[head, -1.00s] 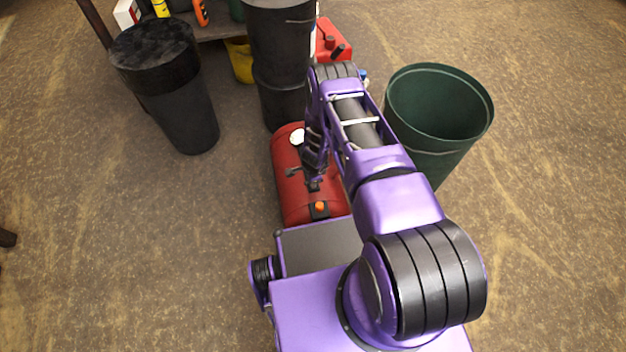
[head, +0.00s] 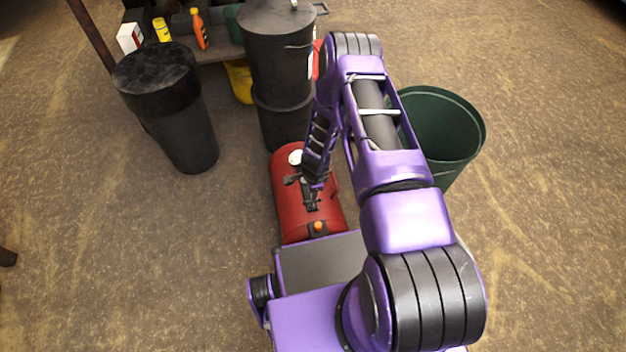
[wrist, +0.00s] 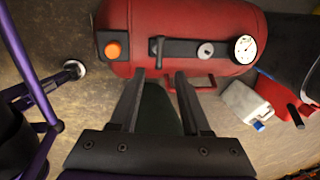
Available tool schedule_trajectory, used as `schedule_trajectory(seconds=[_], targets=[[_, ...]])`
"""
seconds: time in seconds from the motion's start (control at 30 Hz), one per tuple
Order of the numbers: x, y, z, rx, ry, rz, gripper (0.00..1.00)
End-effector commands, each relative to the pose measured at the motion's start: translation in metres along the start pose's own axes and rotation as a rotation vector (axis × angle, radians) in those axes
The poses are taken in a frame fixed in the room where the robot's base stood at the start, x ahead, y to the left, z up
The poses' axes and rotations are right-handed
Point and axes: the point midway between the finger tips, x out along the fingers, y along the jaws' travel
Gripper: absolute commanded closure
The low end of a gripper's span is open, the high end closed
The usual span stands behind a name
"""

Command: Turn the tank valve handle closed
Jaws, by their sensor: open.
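The red tank (head: 288,178) lies on the floor just in front of my base, with a white gauge (head: 295,157) and an orange knob (head: 318,226) on top. In the wrist view the tank (wrist: 190,20) spans the top, with its gauge (wrist: 244,48) at right and orange knob (wrist: 113,50) at left. The black valve handle (wrist: 157,49) stands across a dark bar between them. My gripper (wrist: 160,74) is open, its two fingertips at the tank's near side, just below the handle in the picture. In the head view my gripper (head: 310,204) is over the tank.
Black bins (head: 278,60) stand behind the tank, another black bin (head: 180,115) at left. A green bin (head: 445,130) is at right, partly behind my arm. A white jug (wrist: 246,106) and red can (wrist: 280,100) lie beyond the gauge end.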

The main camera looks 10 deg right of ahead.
Motion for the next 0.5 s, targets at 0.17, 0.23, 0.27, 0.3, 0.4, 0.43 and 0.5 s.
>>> schedule_trajectory(seconds=[0.17,0.23,0.27,0.3,0.4,0.43,0.5], targets=[[-0.038,-0.001,0.0,0.0,0.001,-0.001,0.53],[-0.046,0.0,0.0,0.0,0.0,0.0,0.53],[-0.05,-0.001,0.0,0.0,0.0,-0.001,0.53],[-0.053,-0.001,0.0,0.0,0.0,-0.001,0.53],[-0.058,0.0,0.0,0.0,0.0,0.0,0.53],[-0.058,0.0,0.0,0.0,0.0,0.0,0.53],[-0.059,0.0,0.0,0.0,0.0,0.0,0.53]])
